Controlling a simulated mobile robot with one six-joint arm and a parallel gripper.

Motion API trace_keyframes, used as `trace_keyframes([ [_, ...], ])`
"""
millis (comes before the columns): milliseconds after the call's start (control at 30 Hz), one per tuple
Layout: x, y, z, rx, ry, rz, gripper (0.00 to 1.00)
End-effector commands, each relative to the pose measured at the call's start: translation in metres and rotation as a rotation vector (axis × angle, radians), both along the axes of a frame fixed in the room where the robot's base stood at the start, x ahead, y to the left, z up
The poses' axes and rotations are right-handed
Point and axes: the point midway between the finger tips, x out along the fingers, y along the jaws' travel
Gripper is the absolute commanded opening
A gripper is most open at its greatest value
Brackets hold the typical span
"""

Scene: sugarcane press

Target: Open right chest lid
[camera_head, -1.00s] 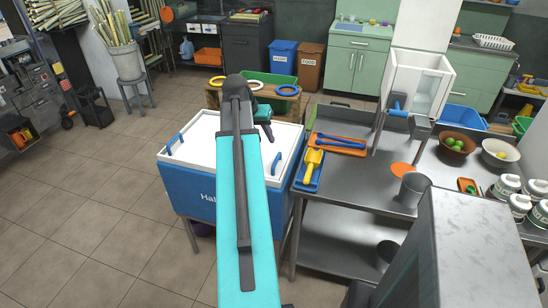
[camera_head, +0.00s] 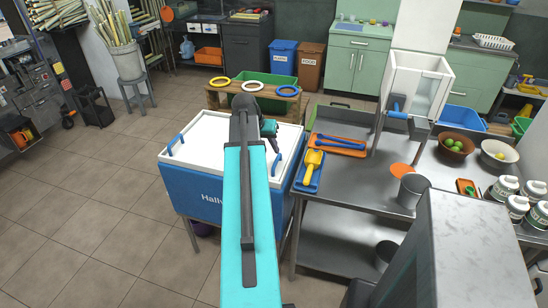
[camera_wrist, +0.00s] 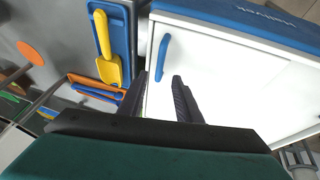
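The chest (camera_head: 195,190) has a blue body and a white top. Its right lid (camera_head: 267,185) has a blue handle (camera_head: 276,164) near the right edge, and a second blue handle (camera_head: 175,144) is at the left. The lid lies flat and closed. In the wrist view the right handle (camera_wrist: 163,57) is just beyond my gripper (camera_wrist: 159,76). The two dark fingers are apart with nothing between them, their tips pointing to the handle's near end. In the head view my gripper (camera_head: 273,145) is above the lid's back right part. My arm hides the chest's middle.
A steel table (camera_head: 345,190) stands close to the chest's right, holding a blue tray (camera_head: 301,180) with a yellow scoop (camera_head: 313,160) and an orange tray (camera_head: 328,150). A wooden crate stand (camera_head: 225,98) with coloured rings is behind the chest. Open floor is to the left.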

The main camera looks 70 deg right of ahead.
Motion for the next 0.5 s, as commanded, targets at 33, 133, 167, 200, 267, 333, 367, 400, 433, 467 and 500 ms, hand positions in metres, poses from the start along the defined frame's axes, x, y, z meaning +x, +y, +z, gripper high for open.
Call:
trace_keyframes([
  [33,-0.001,-0.002,-0.004,0.001,0.0,0.0,0.31],
  [133,-0.003,-0.006,-0.013,0.002,0.001,-0.001,0.31],
  [167,-0.003,-0.007,-0.016,0.002,0.001,-0.002,0.31],
  [200,-0.004,-0.009,-0.019,0.001,0.0,-0.001,0.31],
  [267,-0.005,-0.012,-0.024,0.001,0.0,-0.001,0.31],
  [333,-0.006,-0.014,-0.031,0.002,0.001,-0.002,0.31],
  [367,-0.006,-0.015,-0.034,0.001,0.001,-0.001,0.31],
  [400,-0.007,-0.017,-0.037,0.001,0.0,-0.001,0.31],
  [433,-0.007,-0.018,-0.039,0.001,0.0,-0.001,0.31],
  [467,-0.008,-0.019,-0.042,0.001,0.001,-0.001,0.31],
  [500,-0.008,-0.02,-0.046,0.002,0.001,-0.002,0.31],
])
